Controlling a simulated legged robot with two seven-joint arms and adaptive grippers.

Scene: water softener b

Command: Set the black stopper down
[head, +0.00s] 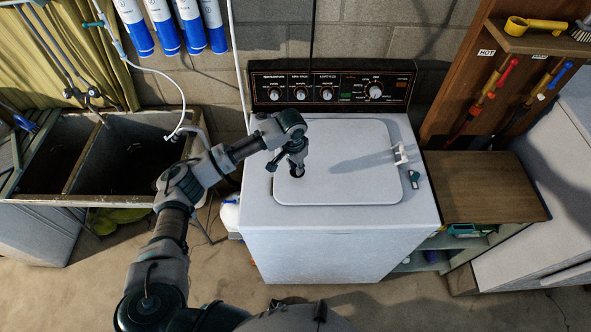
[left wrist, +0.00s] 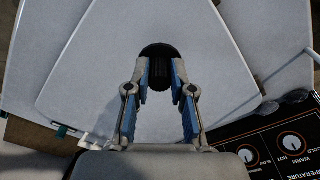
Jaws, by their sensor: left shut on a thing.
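My left gripper (head: 297,166) is over the left part of the white washing machine's lid (head: 340,187). In the left wrist view the left gripper (left wrist: 160,70) has its fingers closed on the black stopper (left wrist: 158,79), a dark round piece between the fingertips. In the head view the stopper (head: 297,173) is a small dark shape under the fingers, at or just above the lid. I cannot tell whether it touches the lid. My right gripper is not in view.
A white fitting (head: 400,154) and a small green item (head: 414,180) are on the washer's right side. The control panel (head: 330,87) rises behind. A double sink (head: 120,155) stands left, a wooden-topped cabinet (head: 487,187) right. Most of the lid is clear.

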